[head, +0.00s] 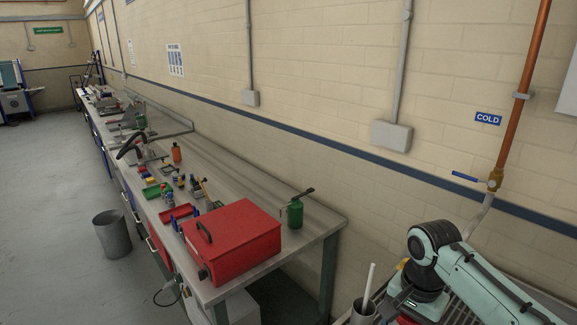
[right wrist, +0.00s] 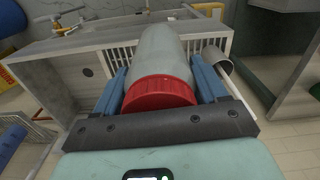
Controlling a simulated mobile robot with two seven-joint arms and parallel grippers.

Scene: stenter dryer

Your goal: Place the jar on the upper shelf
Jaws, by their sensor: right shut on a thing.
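In the right wrist view, a jar (right wrist: 158,60) with a pale grey body and a red lid is between the blue fingers of my right gripper (right wrist: 162,78). The gripper is shut on it, with the lid end nearest the wrist camera and the far end pointing away. In the head view my right arm comes in at the lower right, and its gripper and the jar cannot be made out clearly there. My left gripper is in neither view. I cannot pick out the upper shelf in these frames.
A grey slatted unit (right wrist: 80,68) and a metal cup (right wrist: 217,60) lie beyond the jar. In the head view a grey cup (head: 364,312) with a white stick stands near my arm. A workbench (head: 327,226) bears a red toolbox (head: 235,240) and a green can (head: 295,214). Open floor lies left.

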